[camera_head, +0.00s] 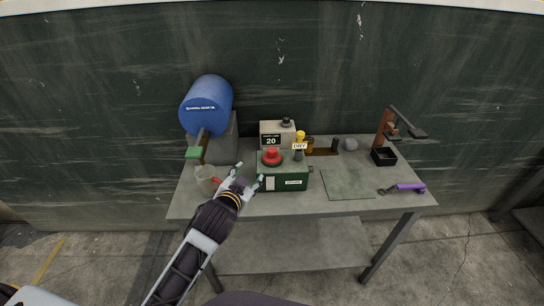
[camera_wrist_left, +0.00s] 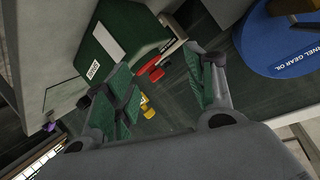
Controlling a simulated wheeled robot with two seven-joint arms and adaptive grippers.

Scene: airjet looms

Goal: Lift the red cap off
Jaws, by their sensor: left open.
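The red cap (camera_head: 271,155) sits on top of a dark green box (camera_head: 283,178) with a white label, on the grey table. My left gripper (camera_head: 248,174) is open and empty, just left of the green box and lower in the picture than the cap. The green box (camera_wrist_left: 118,42) shows at upper left there. My right gripper is not in view.
A blue oil drum (camera_head: 207,103) and a clear jug (camera_head: 205,179) stand on the left. A grey box marked 20 (camera_head: 276,132) and a DRY tag (camera_head: 299,146) are close behind the cap. A green mat (camera_head: 347,184), purple-handled tool (camera_head: 408,187) and black tray (camera_head: 384,157) lie right.

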